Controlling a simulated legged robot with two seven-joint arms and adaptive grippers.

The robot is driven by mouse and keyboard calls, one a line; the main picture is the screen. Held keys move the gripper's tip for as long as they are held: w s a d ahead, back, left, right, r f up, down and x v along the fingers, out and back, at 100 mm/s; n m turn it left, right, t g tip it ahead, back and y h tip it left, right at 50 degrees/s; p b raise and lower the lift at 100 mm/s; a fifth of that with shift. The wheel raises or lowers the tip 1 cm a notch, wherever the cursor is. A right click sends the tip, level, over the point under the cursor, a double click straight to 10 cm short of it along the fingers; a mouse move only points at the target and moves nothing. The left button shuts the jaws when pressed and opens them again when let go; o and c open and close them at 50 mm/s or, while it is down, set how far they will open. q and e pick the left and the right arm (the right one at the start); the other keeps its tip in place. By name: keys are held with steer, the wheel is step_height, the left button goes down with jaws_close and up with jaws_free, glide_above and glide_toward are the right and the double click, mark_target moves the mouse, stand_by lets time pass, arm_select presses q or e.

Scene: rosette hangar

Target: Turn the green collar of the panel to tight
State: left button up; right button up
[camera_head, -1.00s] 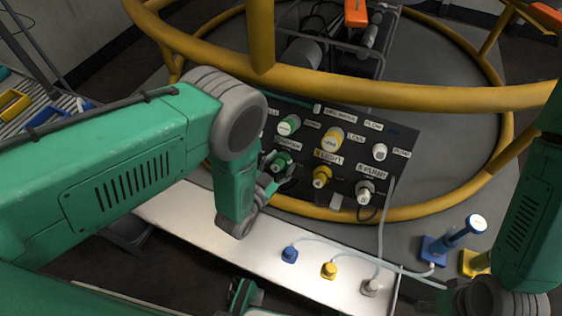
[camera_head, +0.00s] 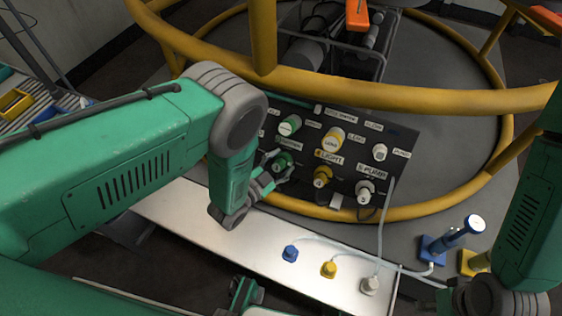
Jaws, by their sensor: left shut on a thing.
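The dark panel (camera_head: 315,184) stands inside the yellow ring frame, with collars in two rows. The green collar (camera_head: 283,160) sits in its lower row at the left; another green knob (camera_head: 289,125) is above it. My left gripper (camera_head: 274,174) reaches in from the left and is shut on the green collar, its fingers at the collar's lower side. The fingers partly hide the collar, and I cannot read its turn marking.
Yellow collars (camera_head: 323,176) and white collars (camera_head: 364,192) sit to the right on the panel. A white bench (camera_head: 262,250) in front holds blue, yellow and white plugs with cables. Yellow rails (camera_head: 400,97) curve above and below the panel.

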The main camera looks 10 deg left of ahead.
arm_select(q)
steer(key=shift+w+d+r, duration=0.15)
steer(key=o, duration=1.2)
steer(key=shift+c, duration=0.2)
steer(key=shift+s+a, duration=0.25)
steer(key=shift+s, duration=0.3)
steer(key=v, duration=1.1)
